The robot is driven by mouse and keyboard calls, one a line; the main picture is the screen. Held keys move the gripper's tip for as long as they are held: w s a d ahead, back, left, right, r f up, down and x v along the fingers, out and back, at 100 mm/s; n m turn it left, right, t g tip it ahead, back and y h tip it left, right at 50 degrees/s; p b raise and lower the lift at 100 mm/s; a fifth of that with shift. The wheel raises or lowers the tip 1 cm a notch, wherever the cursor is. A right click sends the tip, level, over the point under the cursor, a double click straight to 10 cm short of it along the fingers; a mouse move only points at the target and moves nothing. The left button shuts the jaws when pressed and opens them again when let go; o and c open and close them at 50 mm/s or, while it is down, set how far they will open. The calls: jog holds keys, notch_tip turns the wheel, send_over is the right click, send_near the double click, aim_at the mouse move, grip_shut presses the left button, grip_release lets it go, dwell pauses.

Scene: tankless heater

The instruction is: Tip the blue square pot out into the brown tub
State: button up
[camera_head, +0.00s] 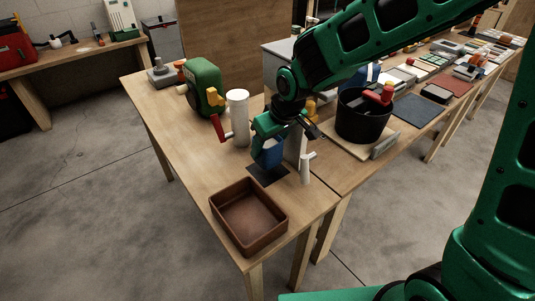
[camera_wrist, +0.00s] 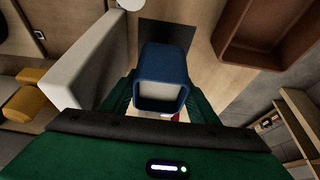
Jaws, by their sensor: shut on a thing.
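The blue square pot (camera_head: 267,153) is in my gripper (camera_head: 270,132) on the front part of the near table. In the wrist view the pot (camera_wrist: 165,65) sits between the green fingers of my gripper (camera_wrist: 160,103), its open end toward the camera, with a pale inside. A dark square mat (camera_head: 268,176) shows just below the pot; I cannot tell whether the pot touches it. The brown tub (camera_head: 250,188) stands at the table's front corner, apart from the pot, and looks empty. It also shows at the upper right of the wrist view (camera_wrist: 238,45).
A white pipe piece (camera_head: 306,170) stands right of the pot. A white cylinder (camera_head: 238,112) and green machine (camera_head: 203,83) stand behind it to the left. A black bucket (camera_head: 362,118) with a red-topped part stands to the right. The table's left side is bare.

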jog(key=shift+f, duration=1.75)
jog(key=shift+f, duration=0.25)
jog(key=o, duration=1.1)
jog(key=shift+c, duration=0.2)
jog(key=v, duration=1.2)
jog(key=shift+r, duration=0.1)
